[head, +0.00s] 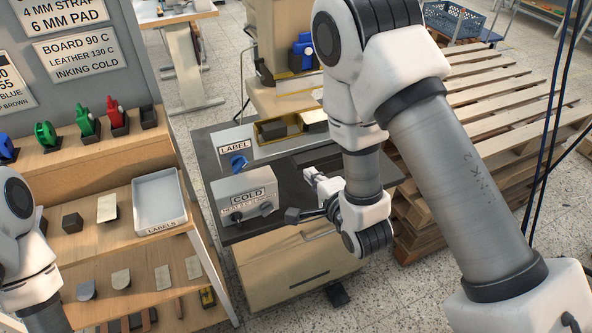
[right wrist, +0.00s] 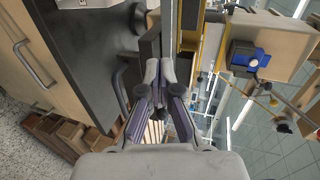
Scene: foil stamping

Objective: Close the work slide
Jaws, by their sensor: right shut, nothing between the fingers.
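The stamping machine has a grey box marked COLD (head: 243,192) on a dark top (head: 212,165). I cannot pick out the work slide for certain; my right arm covers much of that area in the head view. In the right wrist view, a dark bar (right wrist: 150,46) lies just ahead of the fingertips, and a black bow handle (right wrist: 119,88) is left of them. My right gripper (right wrist: 160,68) is shut and empty, close to the bar; contact is unclear. In the head view it is low beside the COLD box (head: 298,214). My left gripper is out of view.
A wooden shelf (head: 120,172) with a LABELS tray (head: 160,200) and coloured tools stands at left. A yellow-edged tray (head: 262,137) sits behind the grey LABEL plate. Stacked pallets (head: 500,100) are at right. A drawer front (head: 290,275) is below the dark top.

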